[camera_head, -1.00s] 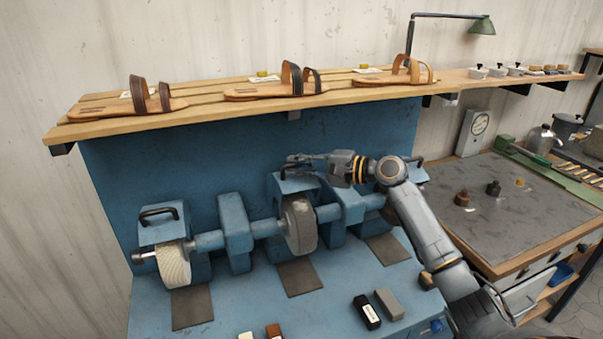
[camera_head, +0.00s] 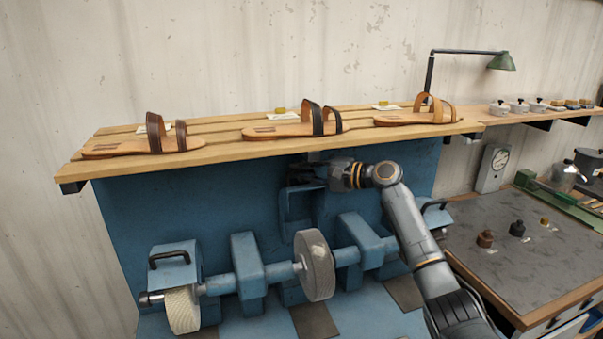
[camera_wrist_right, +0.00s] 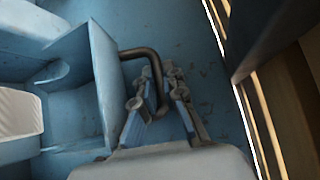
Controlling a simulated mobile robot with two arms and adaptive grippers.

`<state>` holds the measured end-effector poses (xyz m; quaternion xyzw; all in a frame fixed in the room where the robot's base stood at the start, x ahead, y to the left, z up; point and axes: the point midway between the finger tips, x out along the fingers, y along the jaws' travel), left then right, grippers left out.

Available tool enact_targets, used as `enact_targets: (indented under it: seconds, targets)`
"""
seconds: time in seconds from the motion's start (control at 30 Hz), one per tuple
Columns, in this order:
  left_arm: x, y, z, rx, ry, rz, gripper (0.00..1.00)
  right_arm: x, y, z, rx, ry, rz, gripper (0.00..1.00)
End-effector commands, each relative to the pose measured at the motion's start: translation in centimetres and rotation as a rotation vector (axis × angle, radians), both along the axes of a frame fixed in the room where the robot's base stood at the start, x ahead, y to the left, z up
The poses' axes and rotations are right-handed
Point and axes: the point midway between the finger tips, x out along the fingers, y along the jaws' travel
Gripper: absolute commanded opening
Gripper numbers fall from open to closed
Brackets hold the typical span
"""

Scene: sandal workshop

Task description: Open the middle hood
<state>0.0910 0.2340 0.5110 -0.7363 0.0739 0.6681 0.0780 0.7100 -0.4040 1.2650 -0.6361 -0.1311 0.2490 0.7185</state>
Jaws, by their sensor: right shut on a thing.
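The middle hood (camera_head: 285,212) is a blue metal cover swung up above and behind the grey middle wheel (camera_head: 315,265), which stands uncovered below it. In the right wrist view the hood (camera_wrist_right: 104,85) shows as a blue plate with a dark bent handle (camera_wrist_right: 134,53). My right gripper (camera_head: 312,172) is just under the wooden shelf's front edge, at the hood's upper end. In the wrist view its fingers (camera_wrist_right: 163,100) are shut around the handle. In the head view the handle is mostly hidden by the gripper. My left gripper is not in view.
A wooden shelf (camera_head: 235,150) with three sandals runs close above my right gripper. The left hood (camera_head: 174,258) is down over its pale wheel (camera_head: 183,309). The right hood (camera_head: 436,216) is partly behind my right arm. A workbench (camera_head: 490,262) stands at right.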

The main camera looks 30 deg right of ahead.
Motion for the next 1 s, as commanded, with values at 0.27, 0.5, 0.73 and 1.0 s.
enact_targets:
  seconds: [0.27, 0.5, 0.73, 1.0]
  targets:
    - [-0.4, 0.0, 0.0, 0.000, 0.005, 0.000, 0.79, 0.0, 0.0, 0.1, 0.000, -0.001, 0.001, 0.00]
    - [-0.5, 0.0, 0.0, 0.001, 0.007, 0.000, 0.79, 0.0, 0.0, 0.0, 0.000, 0.000, 0.001, 0.21]
    - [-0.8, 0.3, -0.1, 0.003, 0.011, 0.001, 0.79, -0.2, -0.1, -0.1, -0.001, 0.002, 0.000, 0.21]
    - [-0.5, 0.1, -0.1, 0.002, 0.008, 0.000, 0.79, -3.6, -2.3, 0.3, -0.003, 0.003, -0.002, 0.21]
